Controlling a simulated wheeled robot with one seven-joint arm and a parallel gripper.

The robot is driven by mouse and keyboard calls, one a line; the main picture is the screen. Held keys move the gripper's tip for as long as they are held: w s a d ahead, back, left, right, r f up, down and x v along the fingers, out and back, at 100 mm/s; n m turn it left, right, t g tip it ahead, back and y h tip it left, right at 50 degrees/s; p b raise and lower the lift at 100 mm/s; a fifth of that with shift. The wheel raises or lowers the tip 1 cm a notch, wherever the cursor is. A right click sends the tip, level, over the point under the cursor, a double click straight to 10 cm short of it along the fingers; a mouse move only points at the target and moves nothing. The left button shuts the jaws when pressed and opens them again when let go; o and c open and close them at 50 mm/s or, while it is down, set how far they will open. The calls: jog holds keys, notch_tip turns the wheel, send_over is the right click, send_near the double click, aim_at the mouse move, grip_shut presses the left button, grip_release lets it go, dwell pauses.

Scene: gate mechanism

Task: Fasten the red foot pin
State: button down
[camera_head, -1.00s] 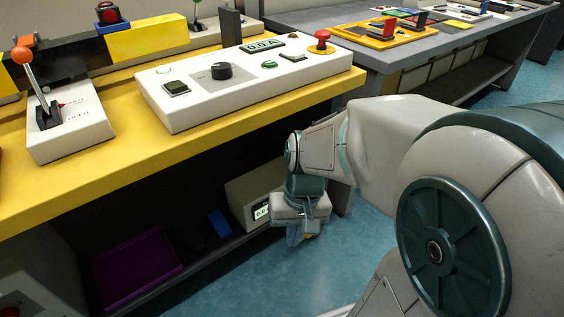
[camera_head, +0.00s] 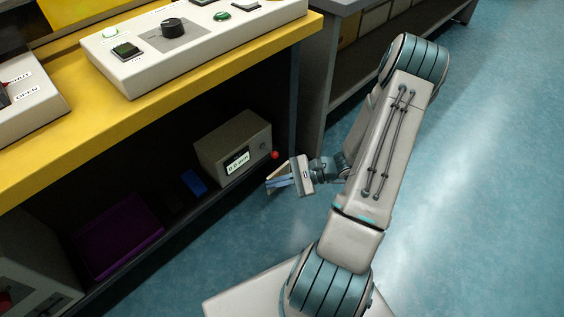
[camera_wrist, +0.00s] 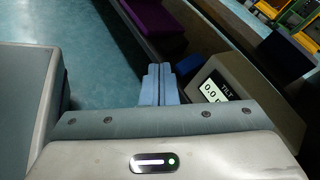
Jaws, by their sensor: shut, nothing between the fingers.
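A small red ball-shaped knob (camera_head: 275,155), which looks like the red foot pin, shows at the lower right of the beige box with a display (camera_head: 232,148) under the yellow bench. My gripper (camera_head: 269,186) is just below and in front of the knob, pointing left, apart from the box as far as I can tell. Its blue fingers (camera_wrist: 159,83) are together and empty in the wrist view. The wrist view also shows the box's TILT display (camera_wrist: 213,90) right of the fingers. The red knob is not visible there.
The yellow bench top (camera_head: 150,125) overhangs the low shelf. On the shelf are a blue block (camera_head: 194,183) and a purple tray (camera_head: 118,235). A white control panel (camera_head: 190,45) stands on the bench. The blue floor (camera_head: 490,190) is open to the right.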

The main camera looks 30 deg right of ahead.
jog(key=d+f+m+t+h+p, duration=0.1)
jog(key=d+f+m+t+h, duration=1)
jog(key=m, duration=0.6)
notch_tip(320, 180, down, 3)
jog(key=shift+w+d+r+m+t, duration=0.15)
jog(key=shift+w+m+t, duration=0.2)
jog(key=shift+t, duration=0.75)
jog(key=shift+w, duration=0.15)
jog(key=b, duration=0.4)
send_near(273, 154)
jog(key=w+f, duration=0.1)
jog(key=w, duration=0.3)
jog(key=shift+w, duration=0.8)
